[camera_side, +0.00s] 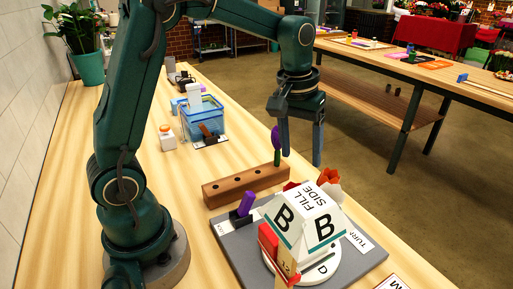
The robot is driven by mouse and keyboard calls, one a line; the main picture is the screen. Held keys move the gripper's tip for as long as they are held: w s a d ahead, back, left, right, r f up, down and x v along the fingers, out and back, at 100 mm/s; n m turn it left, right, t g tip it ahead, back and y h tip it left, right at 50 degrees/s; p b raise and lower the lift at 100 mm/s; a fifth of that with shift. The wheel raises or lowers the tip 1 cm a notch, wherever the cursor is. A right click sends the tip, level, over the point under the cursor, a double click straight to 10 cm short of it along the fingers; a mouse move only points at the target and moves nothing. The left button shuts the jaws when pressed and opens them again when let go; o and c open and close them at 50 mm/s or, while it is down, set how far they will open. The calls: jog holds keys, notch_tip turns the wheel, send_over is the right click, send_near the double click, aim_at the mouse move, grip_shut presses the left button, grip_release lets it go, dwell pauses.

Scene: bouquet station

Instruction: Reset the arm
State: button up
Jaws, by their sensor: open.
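My gripper (302,140) hangs from my green arm at the upper middle of the side view, fingers pointing down. It is open, with nothing visible between its fingers. It is above and behind the wooden block, close to a stem with a purple top (275,138) that stands upright in that block. From this angle I cannot tell how far the left finger is from the stem.
A wooden block with holes (235,188) stands on the table. In front, a grey board (235,246) carries a white box marked B and FILL SIDE (312,205), a red clip (270,247) and a purple peg (246,204). A blue bin (203,120) stands behind.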

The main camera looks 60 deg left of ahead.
jog(key=s+d+r+m+t, duration=0.1)
jog(key=s+m+t, duration=0.1)
jog(key=s, duration=0.5)
jog(key=s+d+r+m+t, duration=0.1)
jog(key=s+r+m+t, duration=0.1)
jog(key=s, duration=0.6)
jog(key=shift+s+d+m, duration=0.3)
jog(key=shift+d+m, duration=0.1)
jog(key=shift+m, duration=0.1)
jog(key=shift+r, duration=0.1)
